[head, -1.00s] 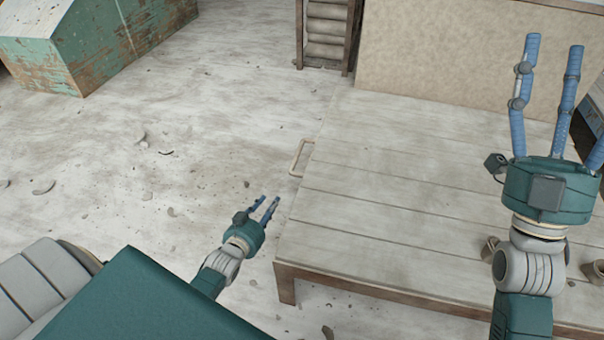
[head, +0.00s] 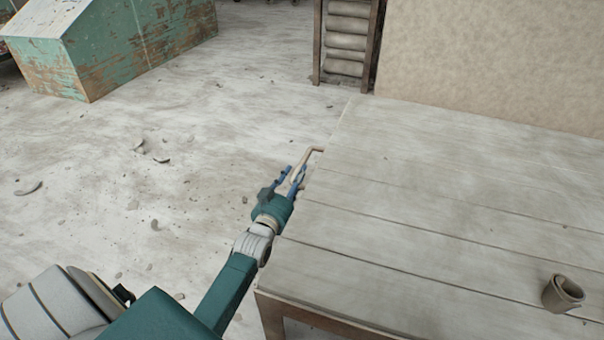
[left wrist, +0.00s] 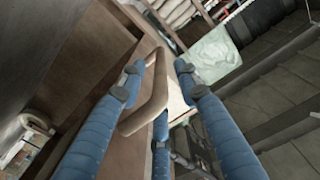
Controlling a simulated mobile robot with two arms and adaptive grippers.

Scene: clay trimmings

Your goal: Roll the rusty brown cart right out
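A pale brown bar handle (head: 314,150) sticks out past the left edge of the table in the head view. The cart's body is hidden under the tabletop there. In the left wrist view the handle (left wrist: 153,100) is a bent brown bar in front of brown panels (left wrist: 95,45); I cannot tell which panels belong to the cart. My left gripper (head: 292,173) is at the handle, and it also shows in the left wrist view (left wrist: 157,70). Its blue fingers are apart, with the handle between them and no clear grip. My right gripper is out of view.
The plank table (head: 420,220) fills the right side, with a rolled grey-brown cup-like piece (head: 563,294) on it. A worn green box (head: 120,50) stands at the back left. A rack (head: 347,40) stands behind the table. The floor left of the table is open, with scattered clay scraps (head: 30,188).

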